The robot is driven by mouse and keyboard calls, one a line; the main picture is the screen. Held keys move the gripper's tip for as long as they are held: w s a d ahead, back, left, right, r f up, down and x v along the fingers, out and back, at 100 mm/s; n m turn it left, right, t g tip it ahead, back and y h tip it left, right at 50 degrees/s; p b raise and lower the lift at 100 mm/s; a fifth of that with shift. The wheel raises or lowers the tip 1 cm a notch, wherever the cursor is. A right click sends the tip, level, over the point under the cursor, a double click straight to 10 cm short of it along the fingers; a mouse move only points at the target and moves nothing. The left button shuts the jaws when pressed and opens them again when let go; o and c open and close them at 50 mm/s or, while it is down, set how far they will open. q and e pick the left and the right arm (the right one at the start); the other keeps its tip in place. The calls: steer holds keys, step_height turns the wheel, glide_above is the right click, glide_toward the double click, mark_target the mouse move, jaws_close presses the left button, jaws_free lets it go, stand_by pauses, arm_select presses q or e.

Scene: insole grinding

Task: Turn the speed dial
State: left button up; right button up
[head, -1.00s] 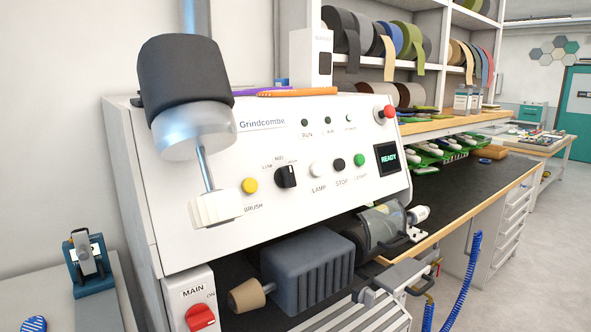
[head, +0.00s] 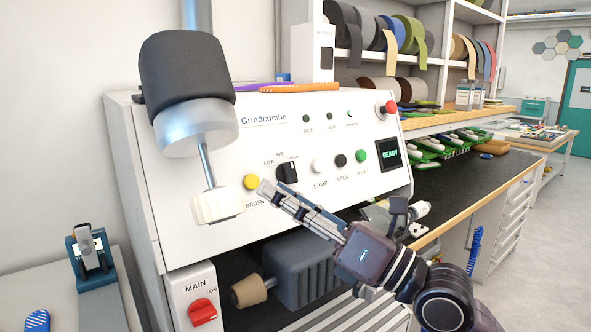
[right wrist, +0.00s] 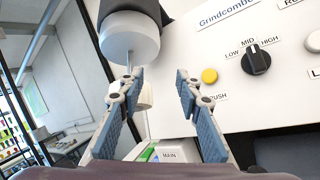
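The speed dial (head: 288,172) is a black knob on the white sloping panel, with LOW, MID and HIGH printed around it. In the right wrist view the dial (right wrist: 256,60) has its white mark near MID. My right gripper (head: 272,192) is in front of the panel, just below and left of the dial, near the yellow BRUSH button (head: 251,182). In the right wrist view my gripper (right wrist: 158,80) is open and empty, its two blue-padded fingers well apart. The dial lies right of both fingers there, not between them. My left gripper is not in view.
A black cylinder (head: 185,65) with a frosted collar, rod and pale block hangs before the panel's left side. LAMP, STOP and START buttons and a READY screen (head: 388,153) sit right of the dial. The red MAIN switch (head: 202,312) is lower left.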

mark_target(293, 168)
steer(key=w+d+t+h, duration=0.3)
steer(key=w+d+h, duration=0.45)
steer(key=w, duration=0.25)
steer(key=shift+n+h, duration=0.25)
steer(key=shift+n, duration=0.15)
steer(key=p+x, duration=0.1)
steer(key=x, duration=0.1)
steer(key=p+x, duration=0.1)
steer(key=x, duration=0.1)
steer(key=p+x, duration=0.1)
steer(key=x, duration=0.1)
steer(key=shift+a+f+p, duration=0.3)
steer(key=shift+a, duration=0.25)
steer(key=shift+w+a+f, duration=0.15)
steer(key=shift+w+a, duration=0.25)
steer(key=shift+w, duration=0.15)
steer(key=shift+c, duration=0.3)
jaws_close()
